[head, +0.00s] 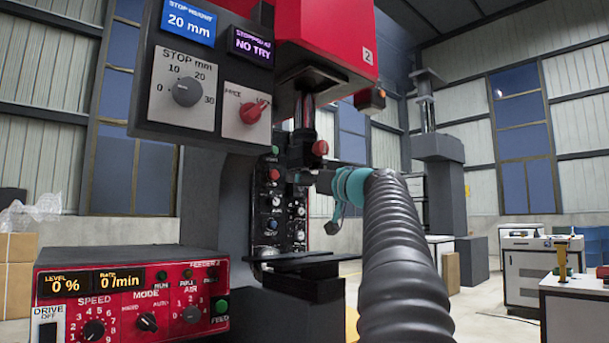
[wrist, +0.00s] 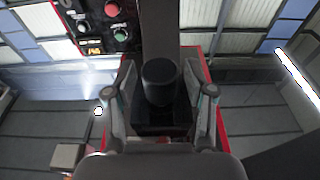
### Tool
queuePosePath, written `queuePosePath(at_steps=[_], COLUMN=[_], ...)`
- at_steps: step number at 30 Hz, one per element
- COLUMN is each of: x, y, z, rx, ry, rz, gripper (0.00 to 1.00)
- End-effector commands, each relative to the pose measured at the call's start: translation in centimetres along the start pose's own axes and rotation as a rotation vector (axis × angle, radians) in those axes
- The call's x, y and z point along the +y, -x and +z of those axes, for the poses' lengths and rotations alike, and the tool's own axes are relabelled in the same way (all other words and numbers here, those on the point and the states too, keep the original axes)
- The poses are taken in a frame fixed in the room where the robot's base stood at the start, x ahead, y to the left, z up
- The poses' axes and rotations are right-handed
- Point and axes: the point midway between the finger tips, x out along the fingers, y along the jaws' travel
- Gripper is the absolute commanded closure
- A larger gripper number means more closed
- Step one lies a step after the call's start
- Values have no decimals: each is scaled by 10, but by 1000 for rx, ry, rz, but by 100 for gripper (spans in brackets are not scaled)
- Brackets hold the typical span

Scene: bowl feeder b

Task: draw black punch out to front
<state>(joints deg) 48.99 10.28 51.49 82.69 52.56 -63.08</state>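The black punch (wrist: 160,82) shows in the wrist view as a dark upright cylinder in the middle, under a grey column. My gripper (wrist: 166,100) is open, with one finger on each side of the punch and a visible gap on both sides. In the head view my gripper (head: 330,195) is at the press, below the red ram, with its teal parts at the end of the ribbed grey arm. I cannot make out the punch in the head view.
The press (head: 330,45) has a red head and a red-handled knob (head: 320,148) just above my gripper. A dark press table (head: 300,262) lies below. A red feeder control box (head: 130,295) stands at lower left. A panel of buttons (head: 272,205) is behind the gripper.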

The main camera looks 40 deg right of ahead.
Motion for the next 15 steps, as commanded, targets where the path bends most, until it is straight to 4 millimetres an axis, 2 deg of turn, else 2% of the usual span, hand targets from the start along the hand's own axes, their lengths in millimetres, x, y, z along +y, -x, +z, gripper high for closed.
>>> queuePosePath(at_steps=[1,5,15], x=[0,0,0], y=[0,0,6], z=[0,0,-2], rx=[0,0,2], ry=[0,0,1], rz=[0,0,0], gripper=[66,98,100])
